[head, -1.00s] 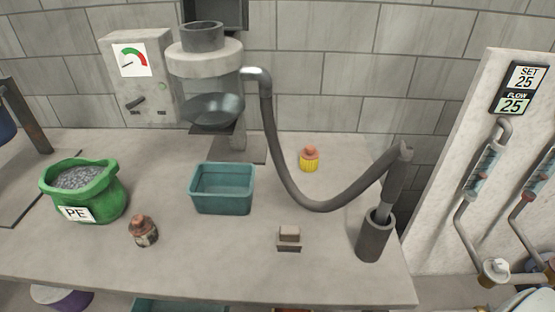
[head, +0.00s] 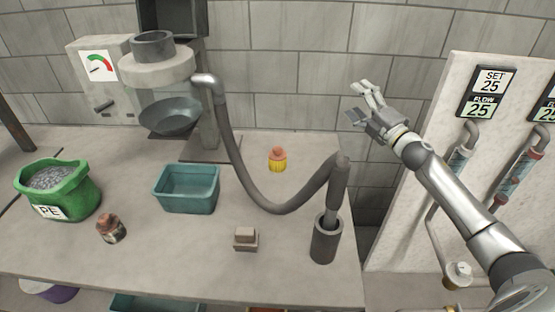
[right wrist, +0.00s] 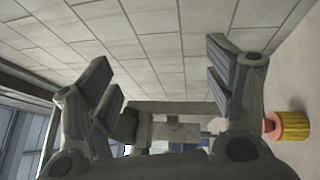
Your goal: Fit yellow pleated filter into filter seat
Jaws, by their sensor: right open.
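The yellow pleated filter (head: 278,161) with an orange-red top stands upright on the table, right of the teal bin and behind the grey hose's bend. It also shows at the right edge of the right wrist view (right wrist: 292,126), outside my fingers. My right gripper (head: 366,101) is open and empty, raised in front of the block wall, right of and above the filter. Its spread fingers show in the right wrist view (right wrist: 160,85). The filter seat cannot be told for certain; a round grey housing (head: 157,70) on the machine stands at the back left. My left gripper is not in view.
A grey hose (head: 262,203) loops from the machine to a dark cylinder holder (head: 327,240). A teal bin (head: 187,190), green PE sack (head: 58,192), dark brownish filter-like piece (head: 111,228) and small block (head: 245,238) stand on the table. A flow panel (head: 440,150) stands right.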

